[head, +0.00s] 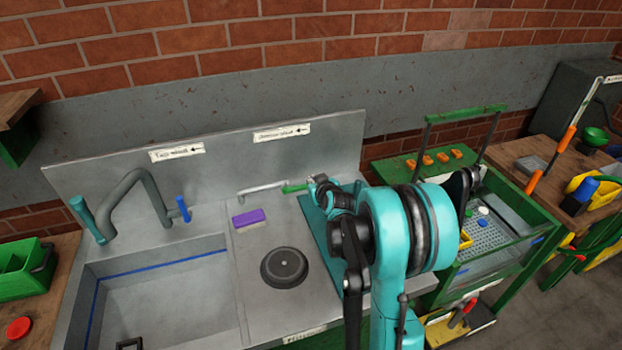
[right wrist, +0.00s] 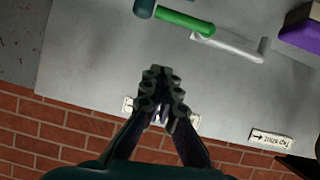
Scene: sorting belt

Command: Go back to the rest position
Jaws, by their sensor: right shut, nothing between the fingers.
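My right arm reaches in over the counter at the right of the sink in the head view. Its gripper (head: 316,181) is small and partly hidden by my own arm there. In the right wrist view the gripper (right wrist: 162,82) shows with its dark fingers together and nothing between them. It appears in front of the grey backsplash (right wrist: 85,60), near a label. A grey lever tap (head: 262,190) with a green handle (head: 295,188) is close to it. The green handle also shows in the right wrist view (right wrist: 185,21), apart from the fingers. My left gripper is not in view.
The sink (head: 165,300) with a tall grey faucet (head: 125,190) is at the left. A purple brush (head: 248,217) and a round dark drain cover (head: 284,267) are on the counter. A green bin (head: 25,270) stands far left; a green-framed basket station (head: 500,235) stands right.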

